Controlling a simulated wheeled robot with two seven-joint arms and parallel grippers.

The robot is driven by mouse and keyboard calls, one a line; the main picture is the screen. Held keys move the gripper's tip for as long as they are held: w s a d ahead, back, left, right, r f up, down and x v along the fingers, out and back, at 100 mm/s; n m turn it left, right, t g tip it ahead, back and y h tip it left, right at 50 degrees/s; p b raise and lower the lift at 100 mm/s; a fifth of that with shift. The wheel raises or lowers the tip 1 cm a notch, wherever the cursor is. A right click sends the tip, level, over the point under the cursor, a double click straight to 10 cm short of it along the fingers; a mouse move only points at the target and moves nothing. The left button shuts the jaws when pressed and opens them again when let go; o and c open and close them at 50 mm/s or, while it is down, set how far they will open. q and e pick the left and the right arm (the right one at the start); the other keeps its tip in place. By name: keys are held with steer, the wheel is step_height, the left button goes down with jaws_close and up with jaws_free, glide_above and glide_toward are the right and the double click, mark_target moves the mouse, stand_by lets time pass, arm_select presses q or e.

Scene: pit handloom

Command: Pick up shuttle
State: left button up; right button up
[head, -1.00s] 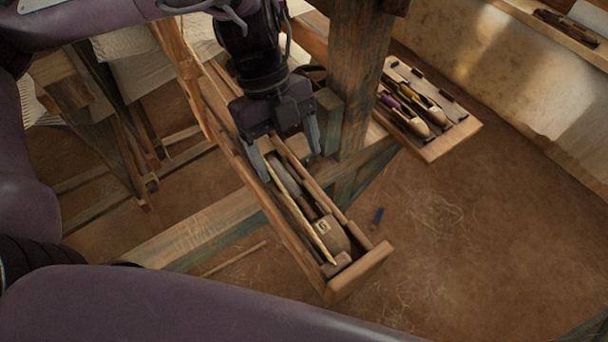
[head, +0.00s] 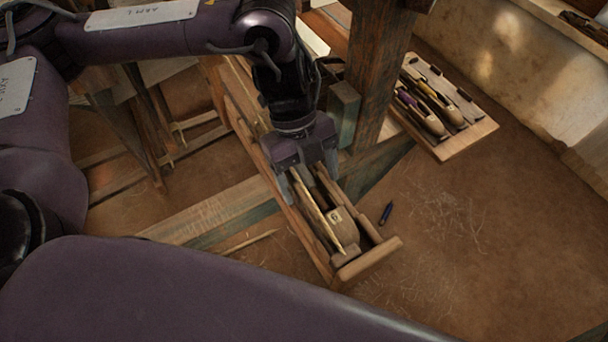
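A wooden shuttle (head: 342,225) with a small pale label lies in the long narrow shuttle box (head: 369,262) at the middle of the head view. Its near end shows, while its far part is hidden under my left gripper. My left gripper (head: 310,181) points down over the box, its two fingers apart, one toward each side of the box. I cannot tell whether the fingers touch the shuttle. My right gripper is not in view.
A wooden tray (head: 451,148) with several other shuttles stands at the right, beyond a thick upright post (head: 375,70). A small dark blue object (head: 386,213) lies on the earthen floor beside the box. The floor at the right is mostly clear.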

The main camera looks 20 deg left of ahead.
arm_select(q)
steer(key=c, duration=1.1)
steer(key=shift+r, duration=0.1)
step_height(320, 180, up, 20)
steer(key=shift+p, duration=0.3)
